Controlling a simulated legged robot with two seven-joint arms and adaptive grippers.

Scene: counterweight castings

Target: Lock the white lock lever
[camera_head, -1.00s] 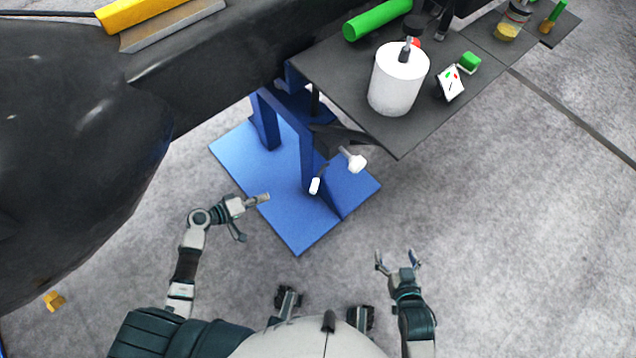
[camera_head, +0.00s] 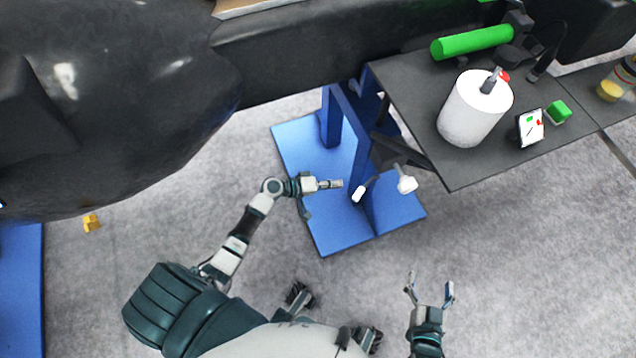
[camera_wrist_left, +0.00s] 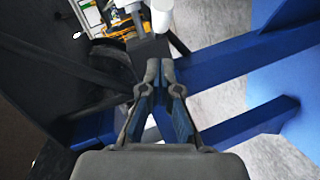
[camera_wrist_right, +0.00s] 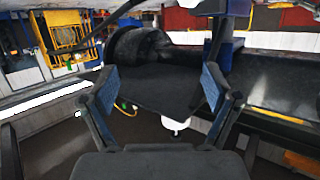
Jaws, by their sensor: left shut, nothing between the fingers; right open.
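Two white-ended parts show by the blue stand in the head view: a small white tip (camera_head: 359,194) and a larger white knob (camera_head: 406,184) on a dark arm under the table. I cannot tell for sure which is the lock lever. My left gripper (camera_head: 334,184) is shut and empty, just left of the small white tip and apart from it in the picture. In the left wrist view a white rounded end (camera_wrist_left: 161,13) shows beyond the shut fingers (camera_wrist_left: 160,72). My right gripper (camera_head: 429,290) is open and empty over the floor, well away from both white parts.
The blue stand's base plate (camera_head: 310,222) lies on the grey floor. A dark table (camera_head: 450,175) overhangs at the right, with a white cylinder (camera_head: 472,110), a green cylinder (camera_head: 472,42) and a small display (camera_head: 530,128). A large black casting (camera_head: 110,120) fills the upper left.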

